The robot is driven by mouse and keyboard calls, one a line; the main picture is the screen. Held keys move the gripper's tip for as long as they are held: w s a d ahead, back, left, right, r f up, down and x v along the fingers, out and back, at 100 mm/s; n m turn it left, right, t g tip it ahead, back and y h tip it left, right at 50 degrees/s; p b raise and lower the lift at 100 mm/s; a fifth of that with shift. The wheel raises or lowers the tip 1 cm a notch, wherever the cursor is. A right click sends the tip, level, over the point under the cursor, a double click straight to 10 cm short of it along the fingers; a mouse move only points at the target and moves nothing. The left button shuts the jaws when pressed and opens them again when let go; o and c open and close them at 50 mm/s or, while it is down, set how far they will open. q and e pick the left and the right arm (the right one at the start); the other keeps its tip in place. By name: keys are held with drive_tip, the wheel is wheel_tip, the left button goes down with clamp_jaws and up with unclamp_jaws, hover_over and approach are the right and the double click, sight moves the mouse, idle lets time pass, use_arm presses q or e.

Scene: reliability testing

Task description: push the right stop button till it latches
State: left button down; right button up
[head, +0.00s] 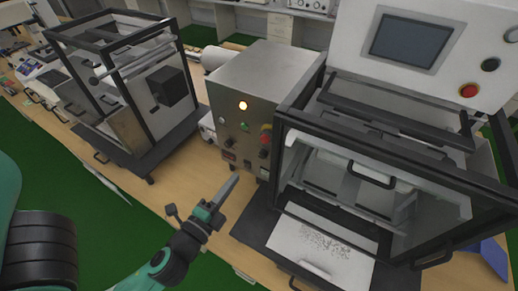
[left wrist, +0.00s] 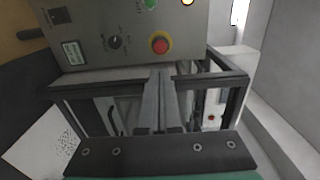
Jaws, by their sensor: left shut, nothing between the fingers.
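Two red buttons show in the head view. One red button (head: 468,91) is on the white panel at the far right, below a dark button. The other red button (head: 266,128) is on the front of the steel control box; in the left wrist view this button (left wrist: 160,43) has a yellow ring. My left gripper (head: 235,179) is shut and empty, in front of and below the steel box in the head view. In the left wrist view its fingertips (left wrist: 160,72) point toward the yellow-ringed button, apart from it. My right gripper is not in view.
The steel control box (head: 256,70) has a lit yellow lamp (head: 243,105), a green button and knobs. A black-framed chamber with a white tray (head: 318,250) stands at right. Another black-framed machine (head: 165,119) stands at left.

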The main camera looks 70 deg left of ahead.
sight(264, 141)
use_arm(q)
drive_tip(key=p+x, duration=0.5)
drive_tip(key=x, duration=0.8)
drive_tip(key=shift+w+r, duration=0.1)
drive_tip(key=shift+w, duration=0.05)
drive_tip(key=shift+w+a, duration=0.25)
drive_tip(key=shift+w, duration=0.05)
